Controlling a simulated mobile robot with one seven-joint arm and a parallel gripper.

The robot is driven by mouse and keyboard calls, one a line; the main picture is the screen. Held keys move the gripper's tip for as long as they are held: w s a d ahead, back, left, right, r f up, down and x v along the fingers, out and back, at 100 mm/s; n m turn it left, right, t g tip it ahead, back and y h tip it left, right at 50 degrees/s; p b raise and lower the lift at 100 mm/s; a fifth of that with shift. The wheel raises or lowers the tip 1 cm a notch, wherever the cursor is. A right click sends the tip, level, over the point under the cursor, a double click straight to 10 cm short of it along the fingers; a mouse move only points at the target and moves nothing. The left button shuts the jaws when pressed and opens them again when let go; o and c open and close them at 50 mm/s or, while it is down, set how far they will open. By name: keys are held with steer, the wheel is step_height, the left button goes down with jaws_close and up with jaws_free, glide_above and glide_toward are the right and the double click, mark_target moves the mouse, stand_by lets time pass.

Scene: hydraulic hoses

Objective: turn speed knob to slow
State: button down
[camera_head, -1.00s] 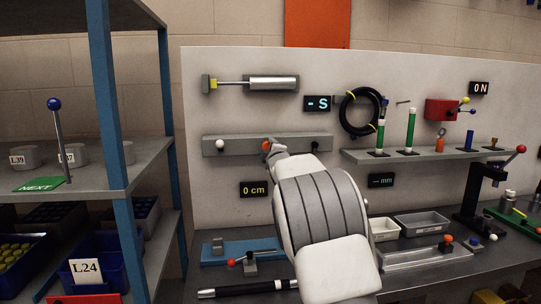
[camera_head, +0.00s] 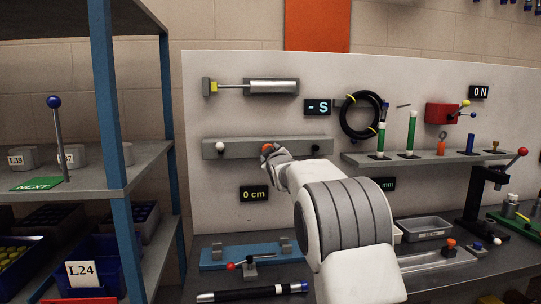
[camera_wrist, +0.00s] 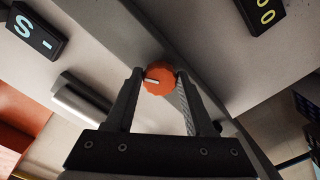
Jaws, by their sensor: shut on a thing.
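The speed knob is a round orange knob (camera_head: 266,148) with a ribbed edge, on the long grey bar (camera_head: 240,147) on the white wall panel. In the wrist view the knob (camera_wrist: 161,85) sits between my two dark fingertips, and a white mark on its face points left. My gripper (camera_wrist: 160,74) is shut on the knob, one finger on each side. In the head view my gripper (camera_head: 275,152) partly covers the knob from the right. A display above reads "- S" (camera_head: 317,107).
A white ball knob (camera_head: 220,147) and a dark knob (camera_head: 315,148) sit on the same bar. A "0 cm" display (camera_head: 254,194) is below. A cylinder (camera_head: 273,87) and a black hose coil (camera_head: 361,115) hang above. A blue-post shelf (camera_head: 110,120) stands left.

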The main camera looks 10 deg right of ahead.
stand_by(0.4)
steer(key=shift+c, duration=1.3)
jaws_free()
steer(key=s+b, duration=0.1)
steer(key=s, duration=1.6)
steer(key=shift+s, duration=0.2)
steer(key=s+f+m+g, duration=0.35)
steer(key=s+f, duration=0.25)
steer(key=s, duration=0.7)
steer(key=s+f+m+g, duration=0.2)
steer(key=s+f+g, duration=0.3)
steer(key=s, duration=0.8)
steer(key=s+f+m+g, duration=0.35)
steer(key=s+f, duration=0.25)
steer(key=s, duration=0.7)
step_height(320, 180, up, 14)
steer(key=p, duration=1.4)
steer(key=shift+a+n, duration=0.2)
steer(key=shift+n, duration=0.2)
